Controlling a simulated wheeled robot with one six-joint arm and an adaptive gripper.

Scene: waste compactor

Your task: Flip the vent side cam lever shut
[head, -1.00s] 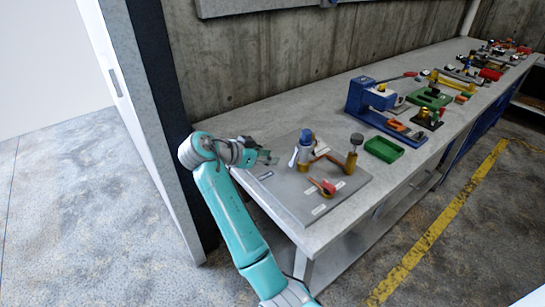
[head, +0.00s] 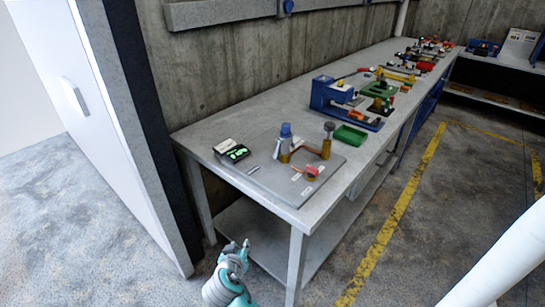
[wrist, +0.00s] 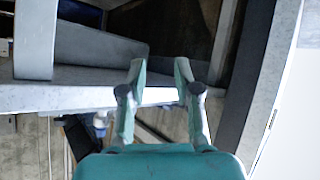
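A grey plate (head: 262,179) lies on the near end of the bench. White labels sit beside these parts, too small to read, so I cannot tell which part is the vent side cam lever. My gripper (wrist: 160,72) is open and empty in the wrist view, fingers apart. In the head view my arm's end is low, in front of the bench's near left corner, away from the plate.
A black box with a green display (head: 233,151) stands at the plate's back left. A blue fixture (head: 335,95) and a green tray (head: 350,136) stand farther along the bench (head: 215,130). A white door panel and dark post stand left. The floor in front is clear.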

